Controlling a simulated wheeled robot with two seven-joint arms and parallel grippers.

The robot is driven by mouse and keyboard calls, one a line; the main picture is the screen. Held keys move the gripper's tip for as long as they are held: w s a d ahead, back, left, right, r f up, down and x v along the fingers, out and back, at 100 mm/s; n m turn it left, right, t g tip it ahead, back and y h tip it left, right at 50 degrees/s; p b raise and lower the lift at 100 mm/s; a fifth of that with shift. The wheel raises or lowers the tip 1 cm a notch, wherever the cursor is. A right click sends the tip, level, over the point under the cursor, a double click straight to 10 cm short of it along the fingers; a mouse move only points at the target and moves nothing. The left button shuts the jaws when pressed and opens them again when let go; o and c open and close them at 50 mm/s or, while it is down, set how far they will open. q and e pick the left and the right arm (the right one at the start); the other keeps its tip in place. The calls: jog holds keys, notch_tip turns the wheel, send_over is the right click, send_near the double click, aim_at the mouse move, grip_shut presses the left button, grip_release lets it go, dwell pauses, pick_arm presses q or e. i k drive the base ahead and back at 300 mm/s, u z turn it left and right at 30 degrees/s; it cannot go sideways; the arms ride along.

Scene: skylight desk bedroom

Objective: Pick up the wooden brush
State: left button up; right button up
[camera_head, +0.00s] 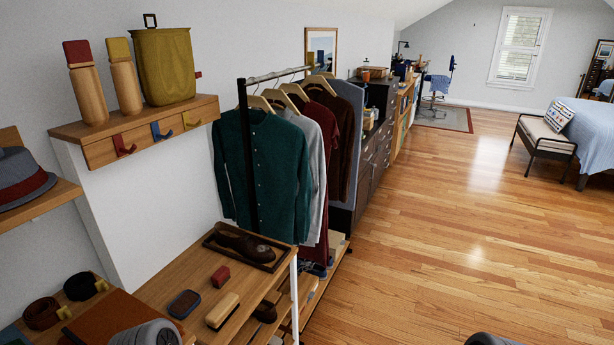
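The wooden brush (222,310) lies on the wooden bench top (165,286) at the lower left, near the front edge. It has a tan wooden body with a paler strip along its lower side. A dark blue oval item with a brown rim (184,304) lies just left of it, and a small red block (221,276) lies behind it. Neither of my grippers shows. A grey rounded part at the bottom left and a dark one at the bottom right look like parts of my arms. Nothing covers the brush.
A tray with a dark brown shoe (240,246) sits behind the brush. A brown box (118,318) and rolled belts (42,313) lie to its left. A clothes rack with a green shirt (262,175) stands behind. The wooden floor (450,240) at right is open.

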aim_at(216, 320)
jog(key=k, duration=0.65)
jog(key=z, duration=0.4)
jog(key=i, duration=1.3)
jog(key=u, duration=0.85)
